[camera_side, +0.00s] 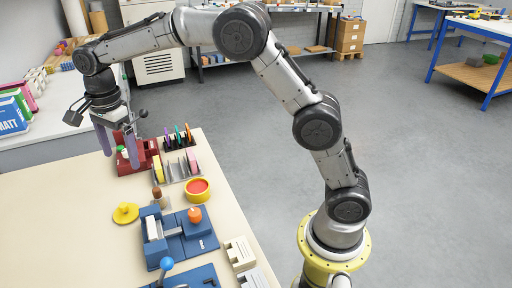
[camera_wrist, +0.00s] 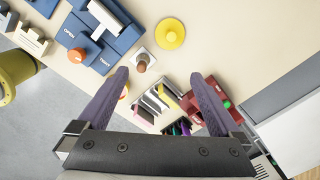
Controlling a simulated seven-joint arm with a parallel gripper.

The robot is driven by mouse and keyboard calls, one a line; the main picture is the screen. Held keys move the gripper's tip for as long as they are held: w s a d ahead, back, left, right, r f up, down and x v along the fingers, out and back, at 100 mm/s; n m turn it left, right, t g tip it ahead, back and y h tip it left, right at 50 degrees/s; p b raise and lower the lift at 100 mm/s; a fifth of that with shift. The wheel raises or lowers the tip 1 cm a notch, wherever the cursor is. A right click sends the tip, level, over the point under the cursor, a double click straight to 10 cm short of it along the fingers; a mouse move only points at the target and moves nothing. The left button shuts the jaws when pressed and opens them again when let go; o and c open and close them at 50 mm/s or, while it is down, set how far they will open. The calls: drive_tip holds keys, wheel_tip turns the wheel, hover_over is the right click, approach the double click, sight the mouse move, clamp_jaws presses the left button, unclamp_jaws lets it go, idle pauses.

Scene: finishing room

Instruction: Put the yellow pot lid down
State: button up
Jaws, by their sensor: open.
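The yellow pot lid (camera_side: 124,215), a flat disc with a small knob, lies knob up on the beige table, left of the blue fixture. It also shows at the top of the wrist view (camera_wrist: 171,34). A yellow pot (camera_side: 198,193) with a red inside stands farther right; in the wrist view it seems mostly hidden behind one finger. My gripper (camera_side: 118,153) is open with nothing between its purple fingers, raised near the red device at the table's far end. In the wrist view the open fingers (camera_wrist: 160,75) are apart from the lid.
A red device (camera_side: 143,163), a slotted rack (camera_side: 170,178) and a holder with coloured sticks (camera_side: 178,142) stand near my gripper. A brown peg (camera_side: 157,192), a blue fixture with an orange knob (camera_side: 195,215) and white blocks (camera_side: 240,252) are closer. The table's left side is clear.

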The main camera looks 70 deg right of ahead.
drive_tip(key=s+d+r+n+t, duration=0.1)
drive_tip(key=s+d+r+n, duration=0.3)
drive_tip(key=s, duration=0.4)
drive_tip(key=s+d+r+n+t, duration=0.2)
drive_tip(key=s+r+n, duration=0.3)
drive_tip(key=s, duration=0.4)
drive_tip(key=s+d+f+n+t, duration=0.1)
drive_tip(key=s+n, duration=0.3)
drive_tip(key=s, duration=0.4)
drive_tip(key=s+d+f+n+t, duration=0.1)
drive_tip(key=s+f+n, duration=0.3)
drive_tip(key=s, duration=0.4)
drive_tip(key=shift+s+d+n, duration=0.25)
drive_tip(key=shift+d+n, duration=0.35)
drive_tip(key=shift+n, duration=0.2)
